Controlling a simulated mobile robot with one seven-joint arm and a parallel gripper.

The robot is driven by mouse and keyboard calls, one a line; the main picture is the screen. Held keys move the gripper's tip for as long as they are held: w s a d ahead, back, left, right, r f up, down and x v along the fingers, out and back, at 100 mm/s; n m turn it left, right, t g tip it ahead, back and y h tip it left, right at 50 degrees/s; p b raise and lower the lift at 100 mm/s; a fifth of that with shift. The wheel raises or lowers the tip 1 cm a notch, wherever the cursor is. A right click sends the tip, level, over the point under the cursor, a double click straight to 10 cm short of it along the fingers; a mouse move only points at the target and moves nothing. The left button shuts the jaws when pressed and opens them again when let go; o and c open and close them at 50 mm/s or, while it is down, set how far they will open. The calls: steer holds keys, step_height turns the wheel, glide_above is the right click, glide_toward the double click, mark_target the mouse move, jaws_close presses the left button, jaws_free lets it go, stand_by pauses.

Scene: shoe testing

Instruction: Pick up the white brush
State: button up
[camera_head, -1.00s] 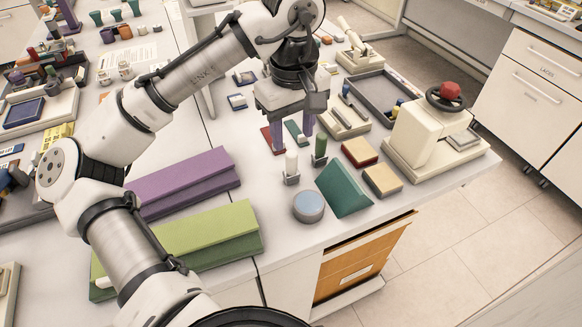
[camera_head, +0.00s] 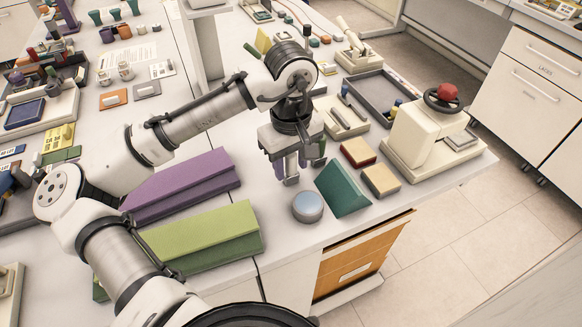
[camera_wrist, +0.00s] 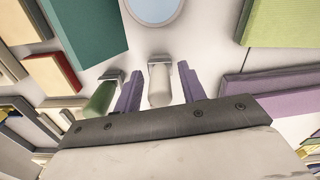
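The fingers are open, one on each side, with gaps visible beside the brush. In the head view my gripper (camera_head: 290,170) points down over the same spot. A green brush (camera_wrist: 100,98) stands close beside the left finger in the wrist view.
A round blue-topped container (camera_head: 307,207) and a teal wedge (camera_head: 343,190) stand in front of the gripper. Red and tan blocks (camera_head: 381,181) lie to the right. Purple (camera_head: 185,182) and green (camera_head: 205,235) long boxes lie to the left.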

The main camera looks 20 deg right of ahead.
jaws_close()
